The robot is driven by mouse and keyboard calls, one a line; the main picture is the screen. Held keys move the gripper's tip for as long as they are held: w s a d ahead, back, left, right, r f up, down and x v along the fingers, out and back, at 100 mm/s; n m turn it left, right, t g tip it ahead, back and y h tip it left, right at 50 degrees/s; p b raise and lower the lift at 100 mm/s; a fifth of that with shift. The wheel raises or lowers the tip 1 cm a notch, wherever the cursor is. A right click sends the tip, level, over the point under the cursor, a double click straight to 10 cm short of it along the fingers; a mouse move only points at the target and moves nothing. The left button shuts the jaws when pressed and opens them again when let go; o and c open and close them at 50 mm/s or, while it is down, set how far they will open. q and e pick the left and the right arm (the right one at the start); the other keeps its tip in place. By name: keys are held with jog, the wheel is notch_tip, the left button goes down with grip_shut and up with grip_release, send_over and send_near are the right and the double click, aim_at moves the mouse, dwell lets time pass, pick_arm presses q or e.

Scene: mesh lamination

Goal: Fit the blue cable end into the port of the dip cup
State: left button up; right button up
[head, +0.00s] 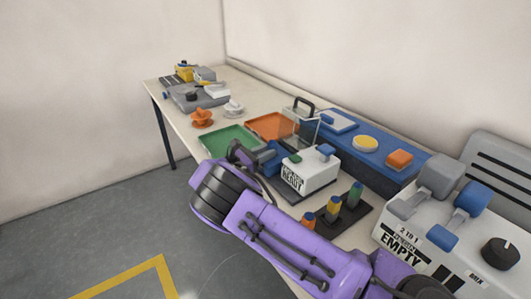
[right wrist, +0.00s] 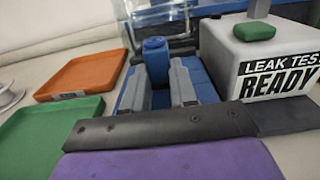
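My right gripper (head: 262,157) is in the middle of the head view, left of the leak test box. In the right wrist view, its two grey fingers (right wrist: 160,90) stand on either side of the blue cable end (right wrist: 155,48), which fills the gap between them. A clear cup with a dark handle (head: 302,120), which looks like the dip cup, stands just behind in the head view. Its clear wall also shows beyond the fingers in the right wrist view (right wrist: 178,17). I cannot make out its port. My left gripper is not in view.
The white leak test box (head: 310,172), marked READY, stands close right of my gripper. Green (head: 228,139) and orange (head: 268,125) trays lie to the left. A rack with coloured plugs (head: 342,208) and a white machine marked EMPTY (head: 440,245) are at the right.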

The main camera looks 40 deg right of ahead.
jog(key=o, duration=0.5)
jog(key=a, duration=0.3)
jog(key=a+b, duration=0.1)
jog(key=a, duration=0.2)
jog(key=w+a+b, duration=0.1)
jog(key=a, duration=0.3)
jog(key=shift+w+a, duration=0.1)
jog(key=shift+a, duration=0.15)
jog(key=shift+d, duration=0.1)
jog(key=d, duration=0.3)
jog(key=s+d+p, duration=0.1)
jog(key=d, duration=0.3)
jog(key=d+p, duration=0.1)
jog(key=d, duration=0.2)
jog(key=shift+s+d+r, duration=0.15)
jog(key=shift+d+r, duration=0.05)
jog(key=shift+d, duration=0.15)
jog(key=shift+a+r+p, duration=0.15)
jog(key=shift+r+p, duration=0.35)
jog(key=shift+p, duration=0.2)
